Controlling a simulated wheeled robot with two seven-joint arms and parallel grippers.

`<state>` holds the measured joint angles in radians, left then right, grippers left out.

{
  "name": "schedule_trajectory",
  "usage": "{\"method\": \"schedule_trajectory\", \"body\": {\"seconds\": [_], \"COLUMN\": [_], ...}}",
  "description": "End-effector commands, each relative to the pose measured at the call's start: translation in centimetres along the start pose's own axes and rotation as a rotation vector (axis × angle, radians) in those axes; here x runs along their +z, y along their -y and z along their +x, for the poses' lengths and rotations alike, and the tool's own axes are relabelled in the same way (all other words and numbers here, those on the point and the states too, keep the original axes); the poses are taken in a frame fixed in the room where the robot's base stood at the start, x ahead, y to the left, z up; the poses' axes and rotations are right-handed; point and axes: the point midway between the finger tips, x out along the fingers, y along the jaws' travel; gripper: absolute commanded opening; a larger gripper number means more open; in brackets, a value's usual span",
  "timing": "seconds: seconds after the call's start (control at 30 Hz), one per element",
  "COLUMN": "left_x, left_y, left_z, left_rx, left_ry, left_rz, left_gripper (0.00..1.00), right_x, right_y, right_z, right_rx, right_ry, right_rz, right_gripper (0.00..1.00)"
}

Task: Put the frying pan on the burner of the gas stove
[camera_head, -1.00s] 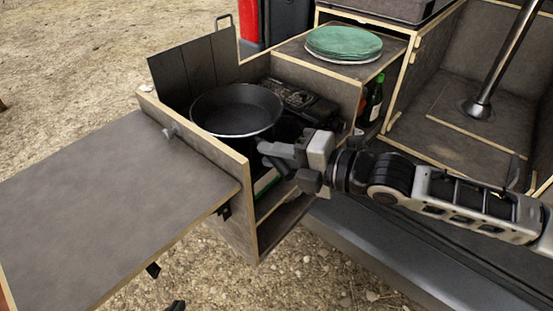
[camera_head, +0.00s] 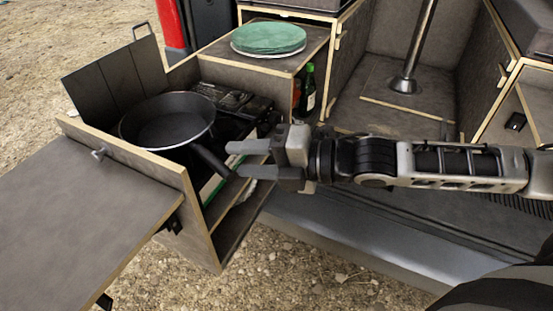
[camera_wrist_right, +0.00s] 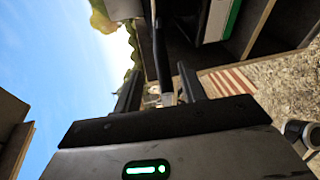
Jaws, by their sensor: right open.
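The black frying pan (camera_head: 168,124) sits upright in the left part of the open kitchen box, its handle (camera_head: 211,160) pointing to the lower right. The dark gas stove (camera_head: 236,102) shows behind and right of the pan; the pan hides part of it, and I cannot tell whether the pan rests on a burner. My right gripper (camera_head: 232,159) is open, with its fingertips just right of the handle's end. In the right wrist view a dark bar, apparently the handle (camera_wrist_right: 161,50), runs down toward the gap between the open fingers (camera_wrist_right: 160,92). My left gripper is not in view.
A folding side table (camera_head: 75,215) extends at the front left. A raised dark windscreen (camera_head: 115,75) stands behind the pan. Green plates (camera_head: 268,37) lie on the cabinet top, with a bottle (camera_head: 308,90) below. Gravel ground (camera_head: 300,275) is open in front.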

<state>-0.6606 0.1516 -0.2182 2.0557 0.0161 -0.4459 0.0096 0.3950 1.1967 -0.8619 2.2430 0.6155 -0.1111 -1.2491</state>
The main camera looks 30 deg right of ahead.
Motion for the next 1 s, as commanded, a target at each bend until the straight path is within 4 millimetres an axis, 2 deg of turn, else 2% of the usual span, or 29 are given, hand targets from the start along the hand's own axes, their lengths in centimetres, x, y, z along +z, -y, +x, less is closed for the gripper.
{"method": "schedule_trajectory", "body": {"seconds": [0.1,0.3,0.53,0.73,0.87,1.0], "left_x": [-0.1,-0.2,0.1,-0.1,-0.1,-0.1], "left_y": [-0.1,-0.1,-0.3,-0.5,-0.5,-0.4], "left_z": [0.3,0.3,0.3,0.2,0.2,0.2], "left_rx": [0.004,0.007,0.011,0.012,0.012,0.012], "left_ry": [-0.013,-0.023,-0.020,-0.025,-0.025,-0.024], "left_rz": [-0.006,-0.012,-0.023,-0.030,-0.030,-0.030], "left_gripper": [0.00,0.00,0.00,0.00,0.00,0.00], "right_x": [0.0,0.2,0.1,-0.1,-0.3,-1.2], "right_y": [0.5,0.4,0.2,0.5,2.7,7.6], "right_z": [-2.6,-4.3,-5.3,-5.4,-4.3,-2.8], "right_rx": [-0.008,-0.004,-0.003,0.004,0.023,0.049], "right_ry": [0.001,0.010,0.003,0.006,0.055,0.175], "right_rz": [-0.003,0.008,0.002,0.038,0.237,0.641], "right_gripper": [0.41,0.41,0.41,0.41,0.41,0.41]}}
